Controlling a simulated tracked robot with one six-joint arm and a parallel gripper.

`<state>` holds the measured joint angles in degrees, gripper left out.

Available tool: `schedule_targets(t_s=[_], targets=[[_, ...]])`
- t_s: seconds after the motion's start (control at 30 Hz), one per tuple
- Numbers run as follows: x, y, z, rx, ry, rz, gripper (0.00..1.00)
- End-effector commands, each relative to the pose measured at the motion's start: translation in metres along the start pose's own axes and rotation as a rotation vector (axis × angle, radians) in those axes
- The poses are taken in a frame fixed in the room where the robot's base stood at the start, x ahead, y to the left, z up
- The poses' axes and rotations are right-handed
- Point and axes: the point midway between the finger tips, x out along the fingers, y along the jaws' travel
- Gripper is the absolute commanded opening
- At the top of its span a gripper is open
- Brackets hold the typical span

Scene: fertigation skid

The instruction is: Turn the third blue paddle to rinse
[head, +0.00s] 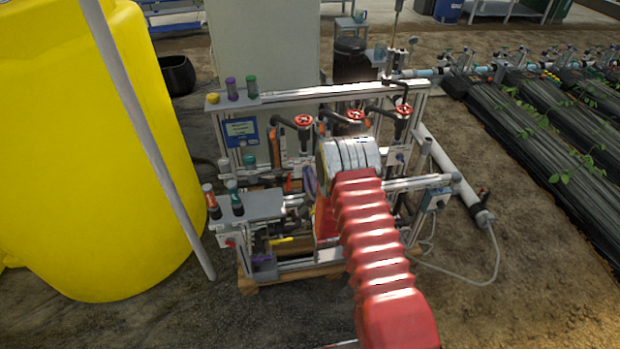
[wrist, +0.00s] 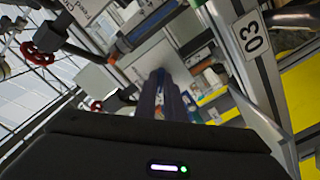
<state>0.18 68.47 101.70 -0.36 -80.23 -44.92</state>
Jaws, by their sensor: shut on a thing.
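My gripper (wrist: 161,78) shows in the wrist view with its dark fingers close together, pointing into the skid. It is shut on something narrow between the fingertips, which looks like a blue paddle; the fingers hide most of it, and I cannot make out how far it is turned. A plate marked 03 (wrist: 254,38) is on the grey frame post to the right of the fingers. In the head view the skid (head: 345,92) stands ahead, and my red-sleeved arm and grey wrist cover its middle, hiding the gripper tips and the paddle.
Red handwheels (head: 303,121) line the skid's upper part; one also shows in the wrist view (wrist: 38,54). A big yellow tank (head: 90,150) stands left, with a slanting grey pole (head: 140,125) before it. A pipe (head: 455,178) and cable run right. Bare ground lies in front.

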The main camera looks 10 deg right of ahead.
Motion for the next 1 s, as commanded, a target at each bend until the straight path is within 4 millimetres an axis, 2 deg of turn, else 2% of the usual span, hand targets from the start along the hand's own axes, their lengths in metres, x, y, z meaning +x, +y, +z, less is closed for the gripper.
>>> schedule_targets(t_s=[0.47,1.0], targets=[[-0.0006,-0.0023,0.0001,0.129,-0.004,-0.001,0.0],[-0.0009,-0.0032,-0.0002,0.593,-0.004,-0.002,0.0]])
